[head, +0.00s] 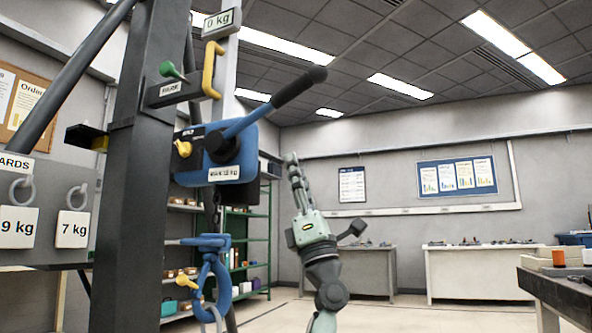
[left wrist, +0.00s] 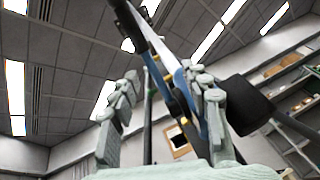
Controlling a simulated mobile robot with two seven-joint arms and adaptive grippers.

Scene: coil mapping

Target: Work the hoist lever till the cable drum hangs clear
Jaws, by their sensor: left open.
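The hoist lever (head: 262,112) is a blue bar with a black grip that slants up to the right from the blue hoist body (head: 228,160). A blue hook (head: 212,272) hangs below the body, with part of a grey ring at its lower end. The cable drum is not in view. My left gripper (head: 293,160) points up, right of the hoist and below the black grip, apart from the lever in the picture. It is open and empty. In the left wrist view my open fingers (left wrist: 163,95) show in front of dark and blue parts that I cannot identify surely. My right gripper is not in view.
A dark steel post (head: 140,170) stands left of the hoist. A plate marked PARK (head: 178,90) with a green knob and a yellow handle (head: 212,70) sit above it, under a 0 kg sign (head: 218,22). Weight tags (head: 72,229) hang at left. Benches (head: 482,272) stand behind.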

